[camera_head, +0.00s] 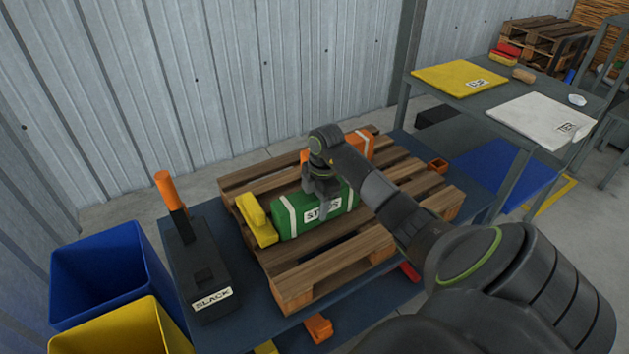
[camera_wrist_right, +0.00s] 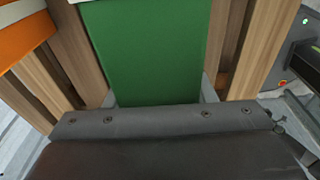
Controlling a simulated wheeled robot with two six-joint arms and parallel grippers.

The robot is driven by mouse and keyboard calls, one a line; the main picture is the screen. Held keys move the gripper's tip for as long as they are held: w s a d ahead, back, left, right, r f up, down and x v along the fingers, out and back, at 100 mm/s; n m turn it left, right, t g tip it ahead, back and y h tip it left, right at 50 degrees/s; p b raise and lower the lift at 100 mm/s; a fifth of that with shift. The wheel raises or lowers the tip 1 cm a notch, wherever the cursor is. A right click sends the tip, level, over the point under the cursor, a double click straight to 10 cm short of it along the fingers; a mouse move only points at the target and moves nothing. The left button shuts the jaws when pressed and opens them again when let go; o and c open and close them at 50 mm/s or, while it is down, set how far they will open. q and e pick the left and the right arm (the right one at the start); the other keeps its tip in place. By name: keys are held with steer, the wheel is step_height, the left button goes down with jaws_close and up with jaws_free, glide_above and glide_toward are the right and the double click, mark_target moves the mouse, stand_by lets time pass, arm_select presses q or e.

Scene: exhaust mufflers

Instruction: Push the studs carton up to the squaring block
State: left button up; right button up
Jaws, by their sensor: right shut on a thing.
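The studs carton (camera_head: 338,202) is a green box with white bands and a "STUDS" label, lying on a wooden pallet (camera_head: 340,262). My right gripper (camera_head: 322,194) reaches down over the carton's middle and is shut on it, one finger showing on the near side. In the right wrist view the green carton (camera_wrist_right: 148,45) fills the space between the fingers (camera_wrist_right: 160,92). A yellow block (camera_head: 257,221), which looks like the squaring block, sits at the carton's left end; I cannot tell whether they touch. My left gripper is out of view.
An orange carton (camera_head: 359,145) lies behind the green one on the pallet. A black "SLACK" unit with an orange-topped lever (camera_head: 196,262) stands left of the pallet. Blue (camera_head: 104,268) and yellow (camera_head: 118,330) bins are at the far left. A table (camera_head: 500,97) stands back right.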

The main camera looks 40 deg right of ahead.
steer(key=o, duration=1.2)
steer(key=shift+o, duration=0.2)
steer(key=r, duration=0.3)
steer(key=d+r, duration=0.1)
steer(key=r, duration=0.7)
steer(key=shift+s+d, duration=0.1)
steer(key=shift+d, duration=0.1)
step_height(320, 180, up, 6)
steer(key=p, duration=0.5)
steer(key=shift+d+r+p, duration=0.15)
steer(key=shift+d+p, duration=0.15)
steer(key=shift+d, duration=0.05)
steer(key=shift+s, duration=0.1)
